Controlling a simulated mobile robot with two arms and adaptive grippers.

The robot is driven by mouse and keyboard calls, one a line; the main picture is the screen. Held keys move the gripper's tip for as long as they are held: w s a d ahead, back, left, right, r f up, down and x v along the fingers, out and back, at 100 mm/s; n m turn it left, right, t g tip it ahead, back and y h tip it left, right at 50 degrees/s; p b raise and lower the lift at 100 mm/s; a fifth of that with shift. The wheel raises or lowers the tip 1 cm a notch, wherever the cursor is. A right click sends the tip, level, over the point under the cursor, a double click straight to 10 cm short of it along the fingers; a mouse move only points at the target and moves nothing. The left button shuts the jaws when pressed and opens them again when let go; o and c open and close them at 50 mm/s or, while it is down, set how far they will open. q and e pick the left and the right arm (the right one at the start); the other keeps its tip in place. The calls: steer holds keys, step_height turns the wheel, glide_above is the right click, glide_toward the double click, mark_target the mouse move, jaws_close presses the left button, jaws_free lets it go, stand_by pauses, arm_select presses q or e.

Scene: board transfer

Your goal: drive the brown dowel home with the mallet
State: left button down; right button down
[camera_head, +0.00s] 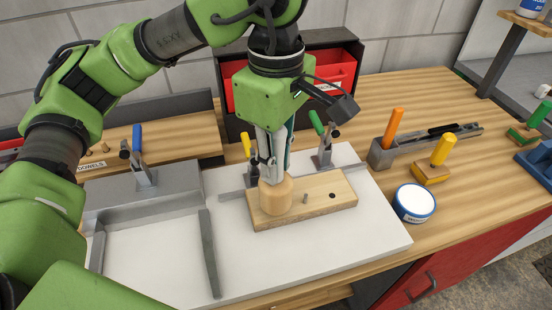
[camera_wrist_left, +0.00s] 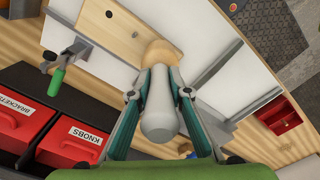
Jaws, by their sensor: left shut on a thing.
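My left gripper (camera_head: 270,172) is shut on the grey handle of the mallet (camera_head: 276,197). The mallet's round wooden head is low at the left end of the wooden board (camera_head: 318,207), overlapping it; I cannot tell whether it touches. In the left wrist view the handle runs between the fingers (camera_wrist_left: 158,92), with the mallet head (camera_wrist_left: 162,52) beyond, over the board (camera_wrist_left: 120,32). A short greyish peg (camera_head: 305,198) stands in the board right of the head, and a dark hole (camera_head: 332,195) lies further right. No brown dowel can be made out; the mallet head hides part of the board. My right gripper is out of view.
The board lies on a white plate (camera_head: 380,235) by green-handled (camera_head: 317,122) and yellow-handled (camera_head: 246,144) clamps. A blue-rimmed round tin (camera_head: 414,203) and a grey holder (camera_head: 381,154) with an orange handle stand right. Red bins (camera_head: 335,75) stand behind. The plate's front right is clear.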

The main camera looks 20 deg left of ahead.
mark_target(276, 147)
arm_select(q)
steer(key=shift+w+r+p, duration=0.1)
steer(key=shift+r+p, duration=0.4)
steer(key=shift+r, duration=0.7)
steer(key=shift+r, duration=0.1)
steer(key=shift+r+p, duration=0.25)
steer(key=shift+p, duration=0.1)
step_height(276, 147, up, 4)
steer(key=p, duration=0.3)
steer(key=shift+r, duration=0.2)
